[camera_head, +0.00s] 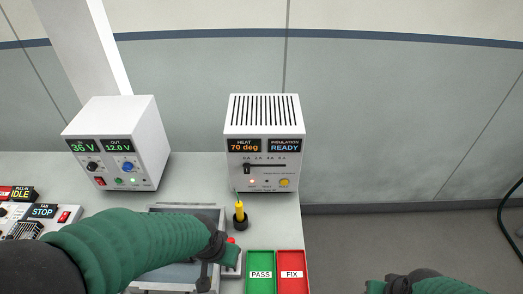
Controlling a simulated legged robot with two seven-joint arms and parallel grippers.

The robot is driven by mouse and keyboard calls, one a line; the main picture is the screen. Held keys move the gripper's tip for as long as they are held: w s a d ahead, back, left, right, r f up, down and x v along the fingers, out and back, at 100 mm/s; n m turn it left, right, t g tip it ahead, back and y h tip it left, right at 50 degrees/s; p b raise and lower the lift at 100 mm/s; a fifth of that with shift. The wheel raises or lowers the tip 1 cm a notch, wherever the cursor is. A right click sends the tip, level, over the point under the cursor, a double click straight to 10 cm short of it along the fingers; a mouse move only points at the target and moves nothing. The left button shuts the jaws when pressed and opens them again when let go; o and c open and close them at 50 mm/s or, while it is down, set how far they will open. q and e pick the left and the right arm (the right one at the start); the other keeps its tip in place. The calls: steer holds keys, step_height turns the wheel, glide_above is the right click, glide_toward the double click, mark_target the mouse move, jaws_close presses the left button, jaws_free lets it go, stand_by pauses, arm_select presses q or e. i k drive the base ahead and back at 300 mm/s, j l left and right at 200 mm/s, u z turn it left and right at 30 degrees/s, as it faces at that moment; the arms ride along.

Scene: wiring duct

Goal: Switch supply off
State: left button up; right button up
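The supply (115,145) is a white box at the back left of the table. Its displays read 36 V in and 12.0 V out. A red rocker switch (100,182) is low on its front, with a green light to the right and a blue knob above. My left arm, in a green sleeve, crosses the lower left. My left gripper (222,256) is at a small white box with a red top, to the right of and nearer than the supply; its fingers are unclear. My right gripper (398,284) is at the bottom edge, right of the table, largely cut off.
A white heat and insulation unit (264,145) reads 70 deg and READY. A yellow-handled tool (239,213) stands upright in a dark holder before it. Green PASS (260,259) and red FIX (292,259) trays sit at the right edge. A panel (42,212) reading STOP is at left.

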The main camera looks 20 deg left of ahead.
mark_target(99, 181)
steer(key=u, duration=0.4)
steer(key=j+u, duration=0.1)
steer(key=u, duration=0.25)
steer(key=j+u, duration=0.1)
steer(key=u, duration=0.3)
steer(key=j+u, duration=0.1)
steer(key=u, duration=0.3)
steer(key=i+j+z, duration=0.15)
steer(key=j, duration=0.2)
steer(key=i+j+z, duration=0.1)
steer(key=j, duration=0.3)
steer(key=i+j+z, duration=0.15)
steer(key=j, duration=0.25)
steer(key=i+j+z, duration=0.1)
steer(key=i+j, duration=0.15)
steer(key=j, duration=0.15)
steer(key=i+j+z, duration=0.15)
steer(key=j, duration=0.3)
steer(key=k, duration=0.05)
